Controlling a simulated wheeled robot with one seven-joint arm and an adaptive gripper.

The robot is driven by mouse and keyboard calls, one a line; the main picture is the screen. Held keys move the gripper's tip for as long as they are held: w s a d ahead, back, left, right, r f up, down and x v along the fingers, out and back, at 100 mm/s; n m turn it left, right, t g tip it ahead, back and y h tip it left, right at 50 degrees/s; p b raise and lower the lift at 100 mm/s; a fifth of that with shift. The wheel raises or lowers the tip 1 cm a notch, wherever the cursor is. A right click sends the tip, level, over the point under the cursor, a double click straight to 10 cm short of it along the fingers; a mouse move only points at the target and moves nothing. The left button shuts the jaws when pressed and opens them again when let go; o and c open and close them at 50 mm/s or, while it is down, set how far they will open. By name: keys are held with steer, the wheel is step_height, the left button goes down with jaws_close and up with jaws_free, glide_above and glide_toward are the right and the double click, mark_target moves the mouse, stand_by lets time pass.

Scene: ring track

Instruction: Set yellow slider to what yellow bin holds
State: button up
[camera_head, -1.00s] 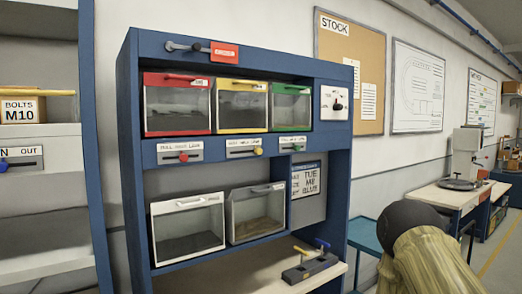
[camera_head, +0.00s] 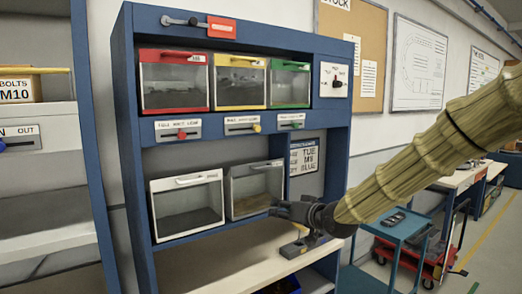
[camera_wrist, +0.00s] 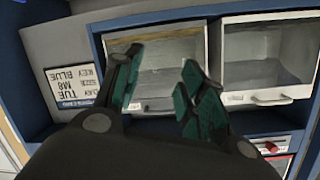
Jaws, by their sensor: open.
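The yellow bin (camera_head: 239,82) is the middle clear-fronted bin of the cabinet's upper row; it holds small greyish parts too small to tell. The yellow slider (camera_head: 242,125) is below it on the blue rail, its yellow knob (camera_head: 257,128) at the right end of its plate. My gripper (camera_head: 280,208) is open and empty, low in front of the right lower bin (camera_head: 252,190), well below the yellow slider. In the wrist view, upside down, my gripper's fingers (camera_wrist: 158,85) are spread before that bin (camera_wrist: 170,65). The yellow slider is not clearly visible there.
Red (camera_head: 174,80) and green (camera_head: 289,83) bins flank the yellow one. A white lower bin (camera_head: 187,205) stands at left. A card (camera_head: 305,158) reads TUE, M8, BLUE. A rotary switch panel (camera_head: 336,80) is at right. A blue cart (camera_head: 395,235) stands right of the cabinet.

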steer(key=n+t+y, duration=0.2)
glide_toward(259, 129)
steer(key=v, duration=0.2)
steer(key=p+x, duration=0.4)
steer(key=x, duration=0.6)
steer(key=shift+w+a, duration=0.25)
jaws_close()
